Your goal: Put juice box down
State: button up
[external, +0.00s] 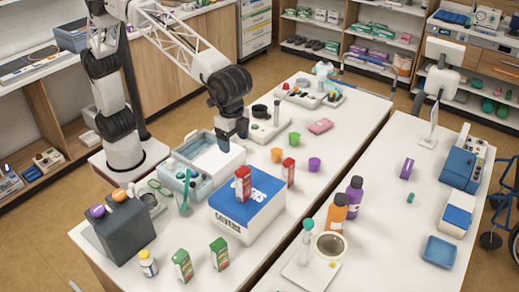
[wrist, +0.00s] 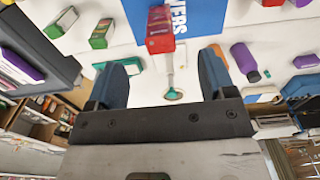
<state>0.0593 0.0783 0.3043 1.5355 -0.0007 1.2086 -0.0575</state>
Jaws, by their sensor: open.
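A red juice box (external: 243,183) stands upright on the blue top of the white covers box (external: 238,222). In the wrist view this red juice box (wrist: 160,30) shows beyond my fingertips, in line with the space between them. A second red juice box (external: 289,171) stands beside the covers box, partly hidden at its base. Two green juice boxes (external: 182,264) (external: 219,253) stand near the front table edge. My gripper (external: 230,138) is open and empty, raised behind the covers box. Its two blue fingers (wrist: 164,80) are apart with nothing between them.
Orange (external: 337,212) and purple (external: 354,192) bottles stand right of the covers box, on the other table. Orange, purple and green cups (external: 314,164) stand to the right. A dark holder (external: 124,232) is at left.

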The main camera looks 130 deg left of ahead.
jog(key=s+a+r+t, duration=0.1)
jog(key=s, duration=1.2)
jog(key=s+a+r, duration=0.1)
jog(key=s+a, duration=0.1)
jog(key=s, duration=1.1)
jog(key=s+f, duration=0.4)
jog(key=s, duration=0.8)
jog(key=s+a+f+t, duration=0.1)
jog(key=s+f, duration=0.4)
jog(key=s, duration=0.7)
jog(key=shift+s+a+f, duration=0.15)
jog(key=shift+s+a, duration=0.05)
jog(key=shift+s, duration=0.2)
jog(key=shift+o, duration=0.5)
jog(key=shift+w, duration=0.15)
